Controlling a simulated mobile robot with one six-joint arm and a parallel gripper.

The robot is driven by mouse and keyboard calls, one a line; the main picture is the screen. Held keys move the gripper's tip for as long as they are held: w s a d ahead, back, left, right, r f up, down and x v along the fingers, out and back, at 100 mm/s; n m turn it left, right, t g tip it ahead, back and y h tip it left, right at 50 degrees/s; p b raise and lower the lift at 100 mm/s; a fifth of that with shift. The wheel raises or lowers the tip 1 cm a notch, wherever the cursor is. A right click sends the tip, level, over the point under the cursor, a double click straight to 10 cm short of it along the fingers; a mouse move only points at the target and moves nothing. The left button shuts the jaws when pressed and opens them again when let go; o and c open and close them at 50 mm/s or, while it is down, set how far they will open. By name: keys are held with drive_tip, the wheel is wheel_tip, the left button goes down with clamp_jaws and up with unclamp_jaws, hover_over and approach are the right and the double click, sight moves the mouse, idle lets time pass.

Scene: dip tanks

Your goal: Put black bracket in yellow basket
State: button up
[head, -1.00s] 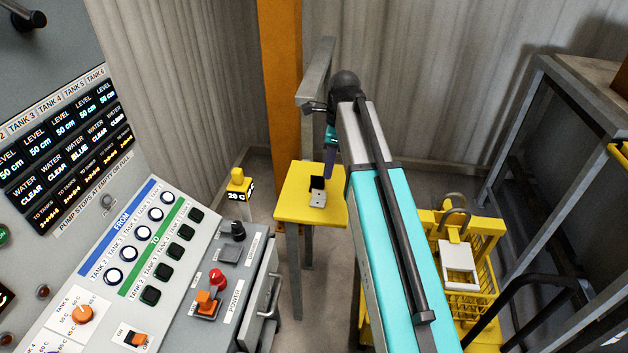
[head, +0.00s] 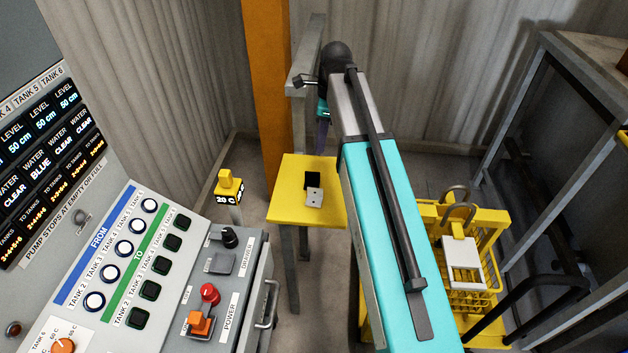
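The black bracket (head: 312,179) rests on the small yellow table (head: 288,207). It touches or lies very close beside a light grey bracket with holes. My gripper (head: 321,135) is mostly hidden beyond my arm. Only a teal part and a narrow purple part show, above the table's back edge and apart from the bracket; I cannot tell whether it is open. The yellow basket (head: 485,298) is a wire basket at the lower right, with hooped handles and a white plate on its near side. My arm partly covers the area to its left.
The light grey bracket (head: 315,198) shares the yellow table. A control panel (head: 150,260) with buttons and knobs fills the left. An orange post (head: 263,90) and a grey beam (head: 305,55) stand behind the table. A dark-framed bench (head: 535,110) is at the right.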

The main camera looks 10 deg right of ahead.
drive_tip(key=shift+a+f, duration=0.1)
drive_tip(key=shift+a, duration=0.3)
drive_tip(key=p, duration=0.1)
approach(312, 181)
drive_tip(key=shift+a+f, duration=0.1)
drive_tip(key=shift+f, duration=0.35)
drive_tip(key=shift+f+p, duration=0.1)
drive_tip(key=shift+p, duration=0.2)
drive_tip(key=shift+a+f+p, duration=0.15)
drive_tip(key=shift+f+p, duration=0.3)
drive_tip(key=shift+f, duration=0.8)
drive_tip(key=shift+a+f+p, duration=0.15)
drive_tip(key=shift+f+p, duration=0.25)
drive_tip(key=shift+f, duration=0.8)
clamp_jaws()
